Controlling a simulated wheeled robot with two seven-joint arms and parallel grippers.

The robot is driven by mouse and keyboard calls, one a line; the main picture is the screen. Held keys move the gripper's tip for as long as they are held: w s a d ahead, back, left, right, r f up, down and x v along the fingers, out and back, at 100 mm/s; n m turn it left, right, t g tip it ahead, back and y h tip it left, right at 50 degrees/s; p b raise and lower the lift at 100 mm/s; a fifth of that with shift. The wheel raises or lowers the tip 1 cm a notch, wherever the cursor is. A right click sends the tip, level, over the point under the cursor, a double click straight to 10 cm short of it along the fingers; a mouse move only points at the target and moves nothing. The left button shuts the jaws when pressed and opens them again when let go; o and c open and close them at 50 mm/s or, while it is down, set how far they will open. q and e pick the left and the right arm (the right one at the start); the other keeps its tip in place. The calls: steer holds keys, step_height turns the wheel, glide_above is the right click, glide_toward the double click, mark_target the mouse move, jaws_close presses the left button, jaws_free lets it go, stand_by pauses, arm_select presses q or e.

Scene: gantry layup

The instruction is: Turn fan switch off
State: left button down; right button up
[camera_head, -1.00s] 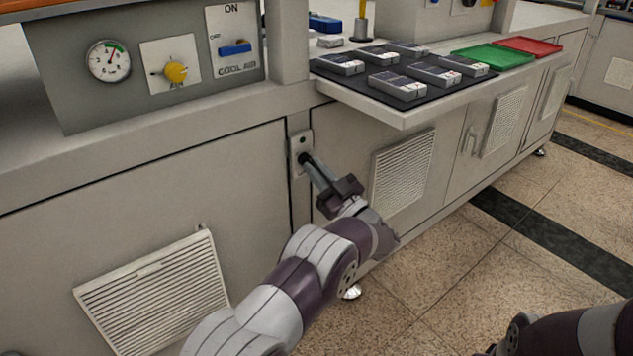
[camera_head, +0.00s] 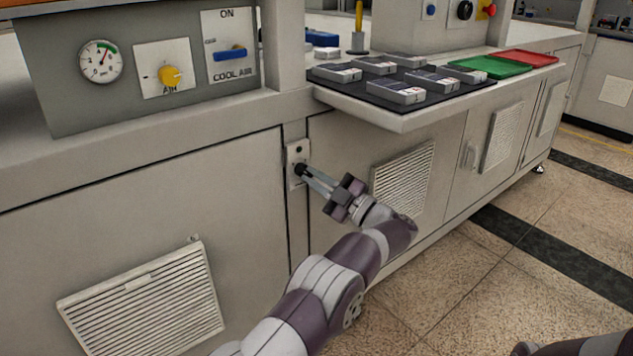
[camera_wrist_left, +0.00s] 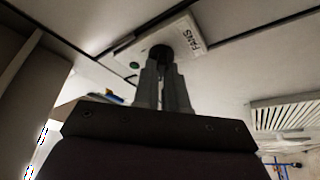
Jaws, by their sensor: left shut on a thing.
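The fan switch plate (camera_head: 291,178) is a small light plate on the cabinet front, below the worktop edge. In the left wrist view the plate (camera_wrist_left: 190,35) carries the label FANS. Its dark round knob (camera_wrist_left: 160,51) sits at the fingertips. My left gripper (camera_head: 304,171) reaches the plate from the lower right. Its two grey fingers (camera_wrist_left: 164,75) are shut on the knob and hide part of it. The knob's exact setting cannot be told. My right gripper is not in view; only a piece of my right arm shows at the lower right.
Above left is a panel with a gauge (camera_head: 101,61), a yellow air knob (camera_head: 170,75) and a blue cool air switch (camera_head: 230,54). A ledge (camera_head: 398,122) with several grey boxes juts out above my left arm. Vents are on the cabinet doors. The floor at right is clear.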

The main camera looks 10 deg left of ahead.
arm_select(q)
steer(key=shift+w+a+r, duration=0.1)
steer(key=shift+a+r, duration=0.05)
steer(key=shift+r, duration=0.35)
steer(key=c, duration=1.2)
jaws_free()
steer(key=shift+f, duration=0.55)
steer(key=shift+f, duration=0.1)
steer(key=shift+r+p+v, duration=0.15)
steer(key=shift+p+v, duration=0.8)
steer(key=shift+v, duration=2.25)
steer(key=shift+r+p+v, duration=0.15)
steer(key=shift+p+v, duration=0.75)
steer(key=shift+v, duration=2.3)
